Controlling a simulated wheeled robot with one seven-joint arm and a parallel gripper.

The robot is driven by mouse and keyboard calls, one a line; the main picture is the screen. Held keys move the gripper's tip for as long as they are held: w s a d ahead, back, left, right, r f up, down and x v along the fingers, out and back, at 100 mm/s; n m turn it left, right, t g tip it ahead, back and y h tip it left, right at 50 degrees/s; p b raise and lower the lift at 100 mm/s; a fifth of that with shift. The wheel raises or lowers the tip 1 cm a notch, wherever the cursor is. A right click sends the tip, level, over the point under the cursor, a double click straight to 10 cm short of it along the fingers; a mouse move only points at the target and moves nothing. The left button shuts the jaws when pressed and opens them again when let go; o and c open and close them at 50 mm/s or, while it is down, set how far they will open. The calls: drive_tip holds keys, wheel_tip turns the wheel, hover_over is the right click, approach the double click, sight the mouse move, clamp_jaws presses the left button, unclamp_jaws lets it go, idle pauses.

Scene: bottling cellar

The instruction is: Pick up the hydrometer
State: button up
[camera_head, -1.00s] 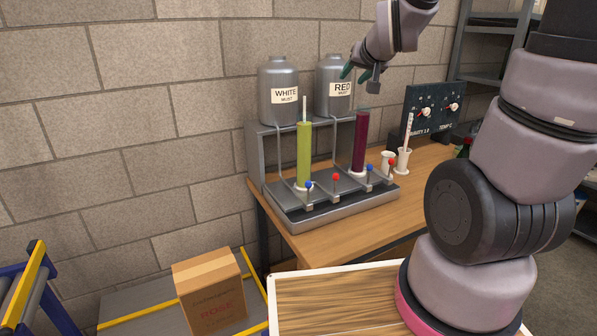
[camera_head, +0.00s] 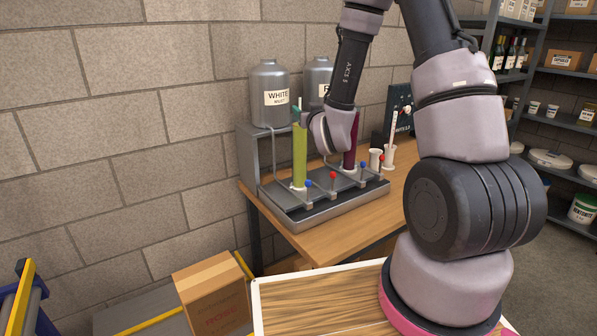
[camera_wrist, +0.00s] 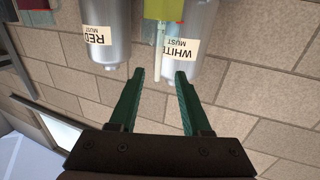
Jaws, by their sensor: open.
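The tall green-filled cylinder (camera_head: 300,155) stands on the grey stand. A thin pale hydrometer (camera_wrist: 159,58) sticks out of its mouth; this cylinder also shows at the top of the upside-down wrist view (camera_wrist: 166,9). My gripper (camera_wrist: 160,74) is open, its two green fingers apart, with the stem's free end in the gap between the tips. I see no contact. A dark red cylinder (camera_head: 350,154) stands to the right, partly behind my wrist.
Metal jars labelled WHITE (camera_head: 270,84) and RED (camera_head: 317,72) stand behind. Blue and red taps (camera_head: 333,176) line the stand's front. A marked white stick (camera_head: 393,126) stands in a white cup (camera_head: 389,158) at right. A cardboard box (camera_head: 212,296) is low in front.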

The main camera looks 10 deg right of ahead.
sight(300, 104)
drive_tip(key=w, duration=0.8)
drive_tip(key=shift+w+a+r, duration=0.1)
drive_tip(key=shift+w+a, duration=0.1)
drive_tip(key=shift+w, duration=0.1)
clamp_jaws()
